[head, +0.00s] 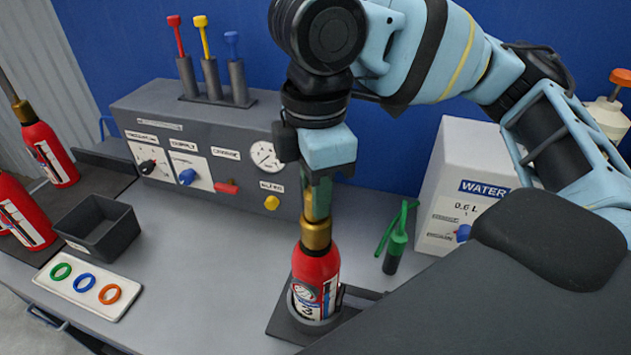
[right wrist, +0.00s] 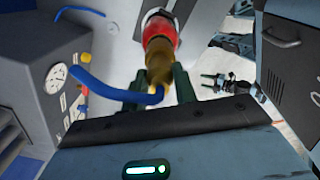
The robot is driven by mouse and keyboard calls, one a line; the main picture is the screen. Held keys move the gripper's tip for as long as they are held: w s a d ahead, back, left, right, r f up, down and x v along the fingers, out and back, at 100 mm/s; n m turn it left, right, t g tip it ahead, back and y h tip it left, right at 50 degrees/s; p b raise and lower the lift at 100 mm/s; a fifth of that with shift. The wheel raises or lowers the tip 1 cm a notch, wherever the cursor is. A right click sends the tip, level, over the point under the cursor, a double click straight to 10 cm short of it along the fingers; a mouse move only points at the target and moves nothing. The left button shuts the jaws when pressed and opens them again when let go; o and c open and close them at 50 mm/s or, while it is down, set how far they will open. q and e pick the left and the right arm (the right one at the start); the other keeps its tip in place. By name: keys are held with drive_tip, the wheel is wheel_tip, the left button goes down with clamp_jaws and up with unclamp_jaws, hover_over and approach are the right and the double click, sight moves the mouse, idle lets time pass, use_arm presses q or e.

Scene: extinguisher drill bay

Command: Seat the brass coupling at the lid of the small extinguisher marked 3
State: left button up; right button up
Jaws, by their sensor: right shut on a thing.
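The small red extinguisher marked 3 (head: 316,279) stands upright in a dark holder (head: 285,322) on the bench. The brass coupling (head: 316,234) is directly over its top, upright and in line with it. I cannot tell whether the two touch all round. My right gripper (head: 318,208) points down and is shut on the coupling, which also shows between the dark green fingers in the right wrist view (right wrist: 158,68). A blue hose (right wrist: 105,92) runs by the coupling there. A small dark shape at the right of that view may be my left gripper; its jaws are unclear.
A grey control panel (head: 215,140) stands behind left. A white water box (head: 466,185) and a green-handled tool (head: 394,250) are at right. At left are a black bin (head: 98,228), a ring tray (head: 88,288) and other red extinguishers (head: 50,155). Bench left of the holder is clear.

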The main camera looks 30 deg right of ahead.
drive_tip(key=o, duration=1.1)
drive_tip(key=shift+r, duration=3.95)
